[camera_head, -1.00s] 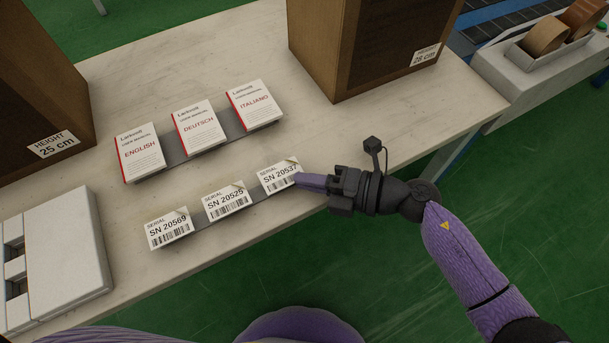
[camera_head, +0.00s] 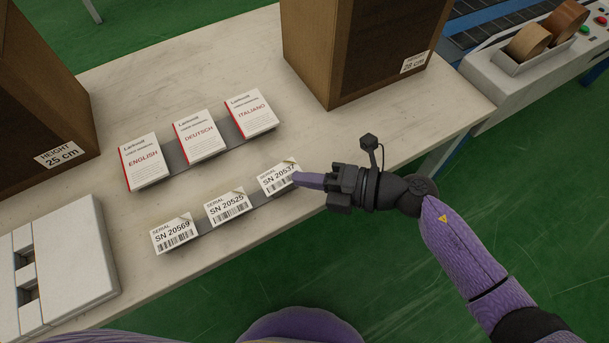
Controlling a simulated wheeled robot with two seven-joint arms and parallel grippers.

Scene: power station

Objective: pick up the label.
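Three white serial labels stand in a row on a dark strip near the table's front edge. They read SN 20569 (camera_head: 174,235), SN 20525 (camera_head: 228,208) and SN 20537 (camera_head: 278,179). My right gripper (camera_head: 297,179) comes in from the right, with its purple fingertip at the right edge of the SN 20537 label. It overlaps that edge in the picture. The fingers line up in this view, so I cannot tell whether they are open or shut on the label. My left gripper is not in view.
Three manuals, ENGLISH (camera_head: 145,162), DEUTSCH (camera_head: 199,135) and ITALIANO (camera_head: 250,113), stand behind the labels. A brown box marked 25 cm (camera_head: 40,100) is at left, another marked 28 cm (camera_head: 355,50) at back. A white box (camera_head: 80,255) sits front left. Bare table (camera_head: 330,130) lies between.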

